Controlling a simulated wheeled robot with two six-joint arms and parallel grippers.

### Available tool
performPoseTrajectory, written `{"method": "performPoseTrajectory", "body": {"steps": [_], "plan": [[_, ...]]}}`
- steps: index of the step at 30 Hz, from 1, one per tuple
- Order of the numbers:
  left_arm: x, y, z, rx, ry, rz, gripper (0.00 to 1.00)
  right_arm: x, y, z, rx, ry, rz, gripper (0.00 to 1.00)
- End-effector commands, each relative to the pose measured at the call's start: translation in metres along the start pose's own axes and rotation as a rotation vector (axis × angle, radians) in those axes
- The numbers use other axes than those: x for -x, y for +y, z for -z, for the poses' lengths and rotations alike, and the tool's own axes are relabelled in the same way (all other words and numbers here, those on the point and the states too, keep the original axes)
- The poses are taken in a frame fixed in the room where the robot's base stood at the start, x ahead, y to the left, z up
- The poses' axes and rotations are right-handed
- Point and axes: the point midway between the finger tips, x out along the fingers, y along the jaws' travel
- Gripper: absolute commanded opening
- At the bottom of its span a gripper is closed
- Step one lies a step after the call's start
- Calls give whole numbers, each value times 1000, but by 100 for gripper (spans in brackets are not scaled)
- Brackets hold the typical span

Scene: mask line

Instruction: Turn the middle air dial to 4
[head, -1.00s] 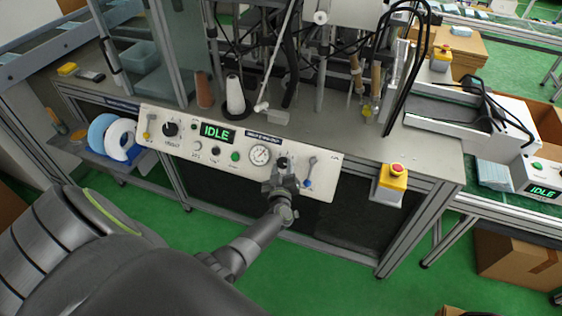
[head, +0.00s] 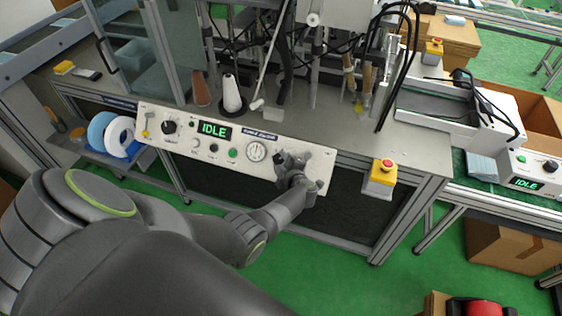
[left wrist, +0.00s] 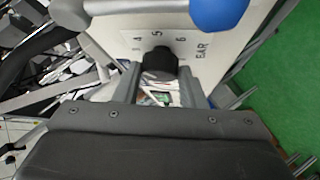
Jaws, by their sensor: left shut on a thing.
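The middle air dial is a black knob (left wrist: 160,63) on the white control panel (head: 150,135). In the left wrist view, the marks 4, 5, 6 and BAR stand around it. My left gripper (left wrist: 160,80) has its two fingers on either side of the knob and is shut on it. In the head view, my left gripper (head: 281,160) covers most of the dial, right of the round gauge (head: 256,151). The dial's pointer cannot be made out. My right gripper is not in view.
A blue-tipped lever (left wrist: 218,12) is close beside the dial. Left on the panel are a green IDLE display (head: 214,130), a black knob (head: 169,127) and a green button (head: 233,153). A yellow box with a red button (head: 381,178) is at the bench front.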

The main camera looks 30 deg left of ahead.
Motion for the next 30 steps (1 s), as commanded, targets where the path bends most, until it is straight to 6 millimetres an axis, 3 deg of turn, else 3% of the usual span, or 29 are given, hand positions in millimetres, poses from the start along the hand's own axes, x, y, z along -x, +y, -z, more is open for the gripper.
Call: {"method": "performPoseTrajectory", "body": {"steps": [20,21,26,30], "plan": [[0,2,0,55,3,43,14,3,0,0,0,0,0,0],[0,2,0,55,3,43,38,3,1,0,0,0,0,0],[0,2,0,54,4,43,58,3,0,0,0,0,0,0],[0,2,0,54,4,43,58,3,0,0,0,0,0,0]]}}
